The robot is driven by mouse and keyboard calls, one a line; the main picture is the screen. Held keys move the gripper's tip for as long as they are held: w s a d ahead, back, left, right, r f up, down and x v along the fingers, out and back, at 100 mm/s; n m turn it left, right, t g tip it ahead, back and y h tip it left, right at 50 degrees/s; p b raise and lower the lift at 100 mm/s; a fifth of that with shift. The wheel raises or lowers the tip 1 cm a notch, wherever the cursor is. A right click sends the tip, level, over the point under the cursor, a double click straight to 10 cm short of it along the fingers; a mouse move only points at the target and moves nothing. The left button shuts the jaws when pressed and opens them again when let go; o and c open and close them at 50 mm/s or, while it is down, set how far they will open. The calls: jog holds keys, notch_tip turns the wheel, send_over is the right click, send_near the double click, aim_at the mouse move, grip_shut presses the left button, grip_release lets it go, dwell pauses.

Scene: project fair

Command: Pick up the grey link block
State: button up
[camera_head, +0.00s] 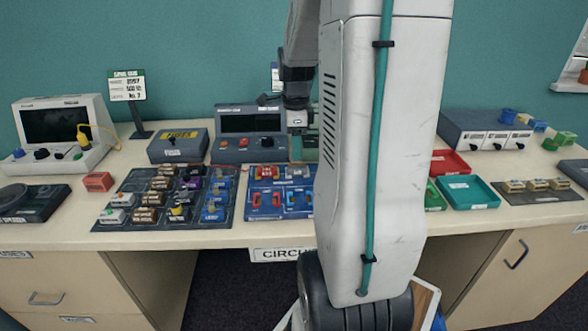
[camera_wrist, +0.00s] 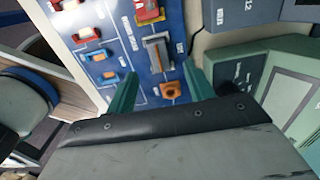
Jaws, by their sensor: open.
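A grey block (camera_wrist: 158,52), which looks like the grey link block, sits on a blue circuit board (camera_wrist: 112,28) in the wrist view. It lies just beyond the fingertips, roughly in line with the gap between them. An orange block (camera_wrist: 171,90) with a round top is close by, near the right finger. In the head view the blue board (camera_head: 281,212) is partly hidden by my arm, and my fingers are hard to make out there.
A grey meter unit (camera_head: 228,151) stands behind. Red (camera_head: 449,157) and teal (camera_head: 468,187) trays are on the right.

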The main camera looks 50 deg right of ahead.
aim_at(297, 168)
notch_tip(297, 168, down, 7)
jog(key=shift+a+r, duration=0.1)
jog(key=c, duration=1.1)
